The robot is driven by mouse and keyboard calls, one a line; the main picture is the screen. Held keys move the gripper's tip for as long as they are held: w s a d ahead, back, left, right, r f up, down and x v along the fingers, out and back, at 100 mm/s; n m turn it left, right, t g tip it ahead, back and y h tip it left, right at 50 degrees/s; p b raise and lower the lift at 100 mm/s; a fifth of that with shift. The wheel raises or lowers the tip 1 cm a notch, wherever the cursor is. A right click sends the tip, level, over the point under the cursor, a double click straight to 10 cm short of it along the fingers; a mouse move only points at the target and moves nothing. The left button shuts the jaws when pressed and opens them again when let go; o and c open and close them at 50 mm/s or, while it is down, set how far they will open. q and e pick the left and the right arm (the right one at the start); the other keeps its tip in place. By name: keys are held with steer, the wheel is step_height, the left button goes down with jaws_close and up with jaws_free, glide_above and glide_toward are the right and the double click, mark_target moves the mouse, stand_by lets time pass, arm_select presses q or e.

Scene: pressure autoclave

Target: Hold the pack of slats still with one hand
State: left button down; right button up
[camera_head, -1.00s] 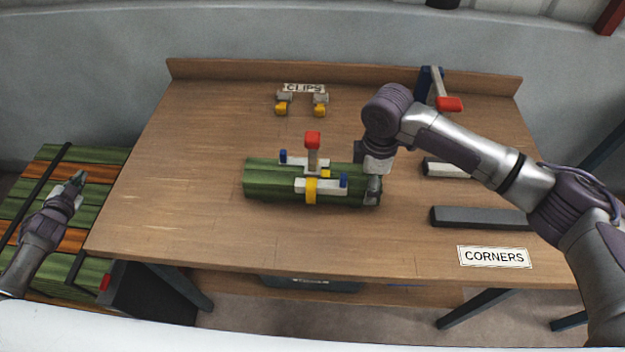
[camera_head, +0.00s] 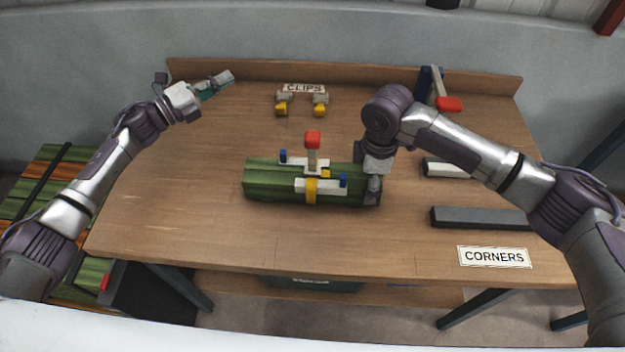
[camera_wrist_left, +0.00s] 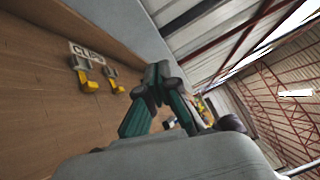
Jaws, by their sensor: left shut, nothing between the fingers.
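The pack of green slats (camera_head: 262,190) lies on the wooden table, with a white clamp bearing a red knob (camera_head: 312,139) and a yellow band around its middle. My right gripper (camera_head: 372,192) is at the pack's right end, pointing down; its fingers are partly hidden, so I cannot tell whether they grip the slats. My left gripper (camera_head: 226,78) is raised above the table's back left, away from the pack, shut and empty. In the left wrist view its fingers (camera_wrist_left: 160,80) meet at the tips.
Two grey and yellow clips (camera_head: 283,108) stand by the CLIPS sign (camera_head: 304,88) at the back. Dark and white corner bars (camera_head: 478,218) lie at the right near the CORNERS sign (camera_head: 494,257). A blue tool with a red handle (camera_head: 449,104) stands at the back right. The left table area is clear.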

arm_select(q)
steer(key=s+d+r+m+g+h, duration=0.1)
steer(key=s+d+r+m+g, duration=0.1)
steer(key=d+r+m+g, duration=0.25)
steer(key=s+d+r+m+g+h, duration=0.1)
steer(key=d+m+g+h, duration=0.15)
steer(key=d+m, duration=0.4)
steer(key=s+d+m+g+y, duration=0.2)
steer(key=s+d+m+y, duration=0.1)
steer(key=m, duration=0.3)
steer(key=s+d+r+m+g+y, duration=0.1)
steer(key=s+d+m+g+y, duration=0.2)
steer(key=s+m+y, duration=0.2)
steer(key=s+d+r+m+g+y, duration=0.1)
steer(key=s+d+m+y, duration=0.3)
steer(key=m, duration=0.4)
steer(key=shift+s+g+y, duration=0.6)
steer(key=shift+g+y, duration=0.1)
steer(key=shift+y, duration=0.35)
steer(key=a+f+m+t+y, duration=0.1)
steer(key=a+f+m+y, duration=0.1)
steer(key=f, duration=0.5)
steer(key=shift+a+f+m+t+y, duration=0.3)
steer(key=shift+a+y, duration=0.4)
steer(key=shift+y, duration=0.1)
steer(key=shift+w+d, duration=0.1)
steer(key=shift+d, duration=0.05)
